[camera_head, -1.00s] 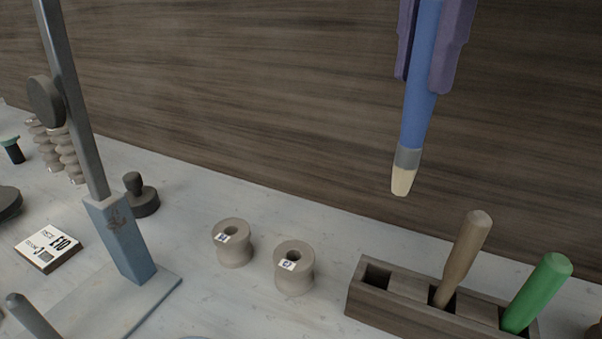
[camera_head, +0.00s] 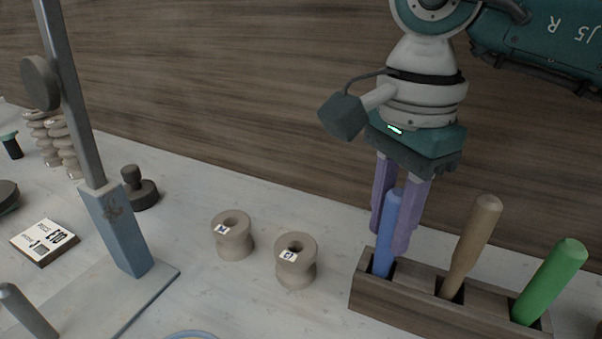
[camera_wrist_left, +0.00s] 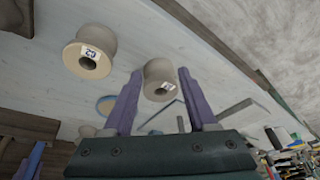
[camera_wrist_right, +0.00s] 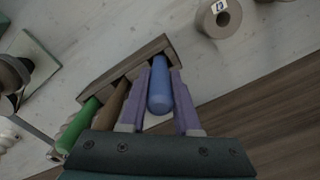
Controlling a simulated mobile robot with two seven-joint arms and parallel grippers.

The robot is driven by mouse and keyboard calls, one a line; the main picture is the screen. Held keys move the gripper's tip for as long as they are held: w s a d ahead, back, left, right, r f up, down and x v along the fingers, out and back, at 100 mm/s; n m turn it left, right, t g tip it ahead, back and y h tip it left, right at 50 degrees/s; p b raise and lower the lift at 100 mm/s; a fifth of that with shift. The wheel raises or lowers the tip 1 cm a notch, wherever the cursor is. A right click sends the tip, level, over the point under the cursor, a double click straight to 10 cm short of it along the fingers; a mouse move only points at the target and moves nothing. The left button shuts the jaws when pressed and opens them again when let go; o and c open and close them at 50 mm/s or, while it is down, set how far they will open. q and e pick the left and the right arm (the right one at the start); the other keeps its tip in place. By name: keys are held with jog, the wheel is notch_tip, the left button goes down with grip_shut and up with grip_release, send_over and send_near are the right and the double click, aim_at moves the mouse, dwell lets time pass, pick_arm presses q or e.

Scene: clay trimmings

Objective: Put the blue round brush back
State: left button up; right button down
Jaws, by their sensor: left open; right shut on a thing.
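The blue round brush (camera_head: 388,236) stands in the left slot of the dark wooden holder (camera_head: 414,312), leaning slightly, its lower end hidden inside. My right gripper (camera_head: 395,240) is shut on the brush, with purple fingers on either side of its handle. The right wrist view also shows the blue brush (camera_wrist_right: 160,88) between the fingers (camera_wrist_right: 163,85) at the holder (camera_wrist_right: 120,68). My left gripper (camera_wrist_left: 164,100) is open and empty in the left wrist view; it is not seen in the head view.
A brown handle (camera_head: 471,245) and a green handle (camera_head: 550,281) stand in the holder's other slots. Two tagged spools (camera_head: 233,236) (camera_head: 296,262) stand left of the holder. A blue-based post (camera_head: 119,228) rises further left. The tabletop between post and spools is clear.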

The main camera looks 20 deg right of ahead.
pick_arm(q)
jog(key=shift+d, duration=0.15)
pick_arm(e)
jog(key=shift+f, duration=0.35)
pick_arm(q)
jog(key=shift+f, duration=0.2)
pick_arm(e)
jog(key=shift+f, duration=0.15)
jog(key=c, duration=0.6)
grip_release()
